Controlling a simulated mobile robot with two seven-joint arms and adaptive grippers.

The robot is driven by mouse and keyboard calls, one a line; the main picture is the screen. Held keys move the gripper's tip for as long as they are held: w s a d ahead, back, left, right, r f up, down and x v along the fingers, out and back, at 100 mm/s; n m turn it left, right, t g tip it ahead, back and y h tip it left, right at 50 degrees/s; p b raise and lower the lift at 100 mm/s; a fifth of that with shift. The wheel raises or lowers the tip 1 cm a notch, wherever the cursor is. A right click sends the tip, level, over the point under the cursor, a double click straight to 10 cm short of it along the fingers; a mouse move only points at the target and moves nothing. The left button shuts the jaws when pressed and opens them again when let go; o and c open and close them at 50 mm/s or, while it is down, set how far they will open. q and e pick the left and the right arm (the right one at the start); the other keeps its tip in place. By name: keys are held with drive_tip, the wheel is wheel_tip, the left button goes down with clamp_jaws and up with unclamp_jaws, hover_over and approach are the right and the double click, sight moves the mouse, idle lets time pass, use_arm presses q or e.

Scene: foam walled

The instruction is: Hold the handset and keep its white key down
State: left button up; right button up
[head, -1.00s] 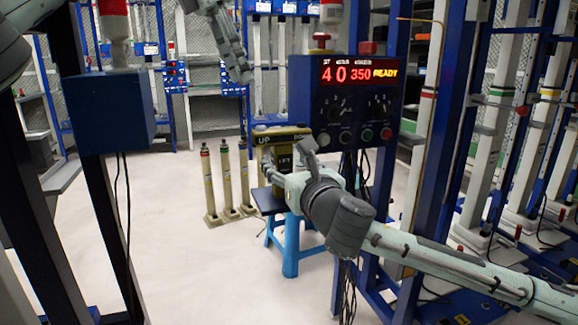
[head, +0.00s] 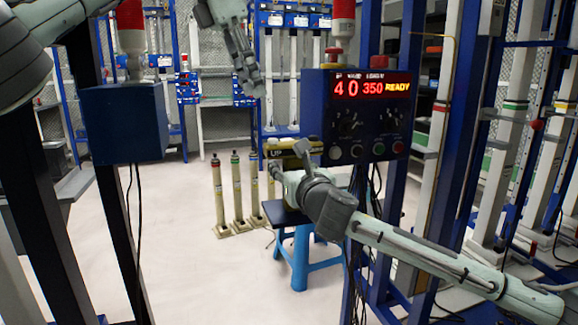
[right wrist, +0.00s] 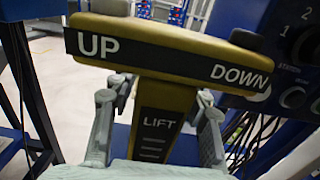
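The yellow handset (head: 290,144) has a crossbar marked UP and DOWN and a stem marked LIFT; it fills the right wrist view (right wrist: 155,60). A pale key (right wrist: 108,6) shows at the top of its UP end, cut by the picture edge. A dark key (right wrist: 247,38) is at the DOWN end. My right gripper (right wrist: 162,112) has a finger on each side of the stem and appears shut on it. In the head view its arm partly hides the handset. My left gripper (head: 246,75) hangs above and left of the handset, apart from it; its finger gap is unclear.
A blue control box (head: 357,115) showing "40 350 READY" stands just right of the handset. A blue stool (head: 300,255) is below. Several yellowish cylinders (head: 237,190) stand on the floor to the left.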

clamp_jaws()
use_arm(q)
clamp_jaws()
idle(1.1)
